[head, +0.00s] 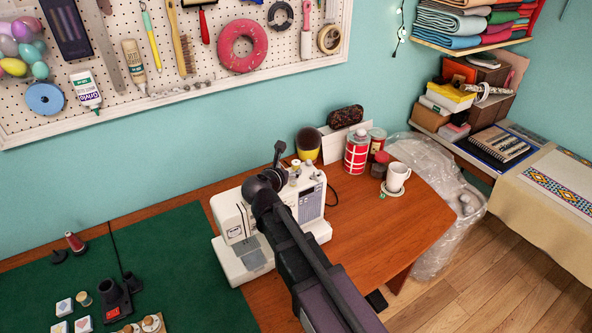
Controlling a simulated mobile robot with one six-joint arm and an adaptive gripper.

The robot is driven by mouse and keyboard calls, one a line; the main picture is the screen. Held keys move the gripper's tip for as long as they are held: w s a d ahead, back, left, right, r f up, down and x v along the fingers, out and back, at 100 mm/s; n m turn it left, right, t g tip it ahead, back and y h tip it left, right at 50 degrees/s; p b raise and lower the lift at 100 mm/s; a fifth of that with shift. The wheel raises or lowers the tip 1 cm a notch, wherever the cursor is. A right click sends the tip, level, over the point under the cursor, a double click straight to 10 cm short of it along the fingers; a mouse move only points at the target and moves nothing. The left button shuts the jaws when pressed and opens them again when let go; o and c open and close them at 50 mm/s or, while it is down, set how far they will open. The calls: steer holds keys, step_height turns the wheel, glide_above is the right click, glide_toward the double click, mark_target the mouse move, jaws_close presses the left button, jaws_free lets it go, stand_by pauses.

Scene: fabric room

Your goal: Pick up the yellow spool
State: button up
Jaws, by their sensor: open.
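No clearly yellow spool can be made out. A small spool with a pale yellowish-tan side (84,298) stands on the green cutting mat (185,265) at the lower left; its exact colour is hard to tell. A red cone spool (75,242) stands farther back on the mat. Small pale spools (295,164) sit on top of the white sewing machine (240,222). My gripper (279,151) is open and appears empty at the end of my dark arm, over the sewing machine in this view. It is far right of the tan spool. My arm hides part of the machine.
A dark stand (113,300), white patterned tiles (64,307) and more small round items (150,323) crowd the mat's lower left. A white mug (397,177), a red checked tin (356,155) and a yellow-black round object (308,142) stand on the wooden table (415,225). The mat's middle is clear.

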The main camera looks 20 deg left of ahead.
mark_target(294, 165)
steer(key=shift+w+f, duration=0.25)
steer(key=shift+w, duration=0.3)
steer(key=shift+w, duration=0.1)
steer(key=shift+b+x, duration=1.15)
steer(key=shift+x, duration=1.4)
steer(key=c, duration=0.9)
